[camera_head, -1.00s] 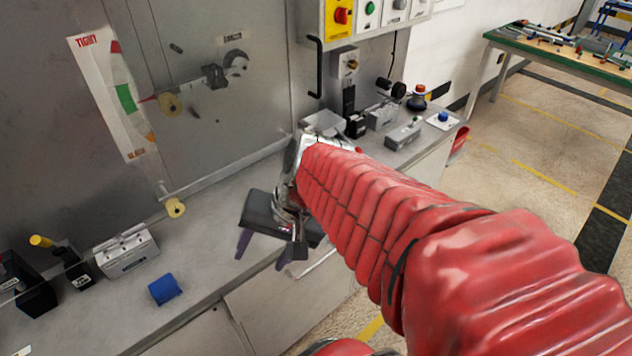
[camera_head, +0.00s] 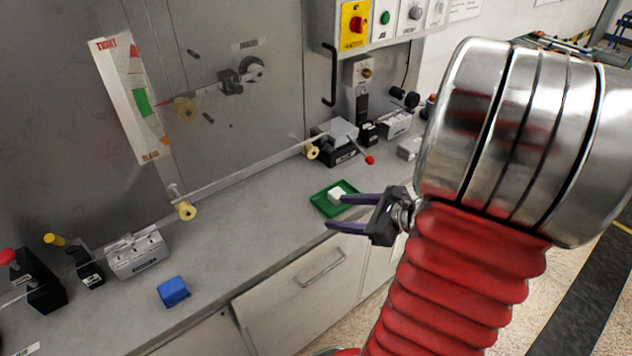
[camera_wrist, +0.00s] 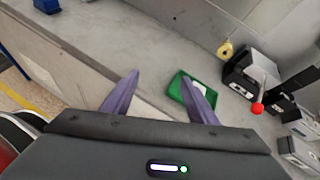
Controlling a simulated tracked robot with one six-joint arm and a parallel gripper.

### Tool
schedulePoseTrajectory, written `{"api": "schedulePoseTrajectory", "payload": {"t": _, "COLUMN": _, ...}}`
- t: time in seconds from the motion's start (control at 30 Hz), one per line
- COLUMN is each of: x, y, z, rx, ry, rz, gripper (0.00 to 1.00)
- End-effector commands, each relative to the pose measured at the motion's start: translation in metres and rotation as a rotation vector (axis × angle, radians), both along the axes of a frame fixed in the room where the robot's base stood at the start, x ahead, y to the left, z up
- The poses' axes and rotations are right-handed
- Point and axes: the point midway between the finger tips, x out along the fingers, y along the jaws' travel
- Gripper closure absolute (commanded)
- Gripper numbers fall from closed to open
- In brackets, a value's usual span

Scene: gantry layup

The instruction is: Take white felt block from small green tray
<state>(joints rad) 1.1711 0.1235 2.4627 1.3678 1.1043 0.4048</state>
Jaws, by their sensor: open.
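The white felt block (camera_head: 337,195) sits in the small green tray (camera_head: 321,206) on the grey counter, near its front edge. My gripper (camera_head: 333,212) is open and empty. Its two purple fingers point left in the head view, at the tray's right and front side. The upper finger overlaps the tray's right part in that view. In the wrist view the green tray (camera_wrist: 176,90) lies behind the right finger, which partly hides the white block (camera_wrist: 200,88). My gripper (camera_wrist: 160,93) shows there with its fingers wide apart.
A black box with a red-tipped lever (camera_head: 370,160) stands behind the tray at right. A yellow roller (camera_head: 312,151) is at the back. The counter between blue block and tray is clear.

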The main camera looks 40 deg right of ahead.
Motion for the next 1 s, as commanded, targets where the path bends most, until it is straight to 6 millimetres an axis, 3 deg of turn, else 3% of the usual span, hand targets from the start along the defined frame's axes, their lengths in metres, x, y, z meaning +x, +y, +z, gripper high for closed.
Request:
{"api": "schedulePoseTrajectory", "payload": {"t": 0.1, "x": -0.014, "y": -0.043, "z": -0.01, "rx": 0.11, "ry": -0.028, "rz": -0.183, "gripper": 0.47}}
{"api": "schedulePoseTrajectory", "payload": {"t": 0.3, "x": -0.031, "y": -0.082, "z": -0.019, "rx": 0.208, "ry": -0.065, "rz": -0.354, "gripper": 0.47}}
{"api": "schedulePoseTrajectory", "payload": {"t": 0.73, "x": -0.032, "y": -0.086, "z": -0.02, "rx": 0.218, "ry": -0.07, "rz": -0.373, "gripper": 0.47}}
{"api": "schedulePoseTrajectory", "payload": {"t": 1.0, "x": -0.011, "y": -0.084, "z": -0.029, "rx": 0.22, "ry": -0.069, "rz": -0.37, "gripper": 0.47}}
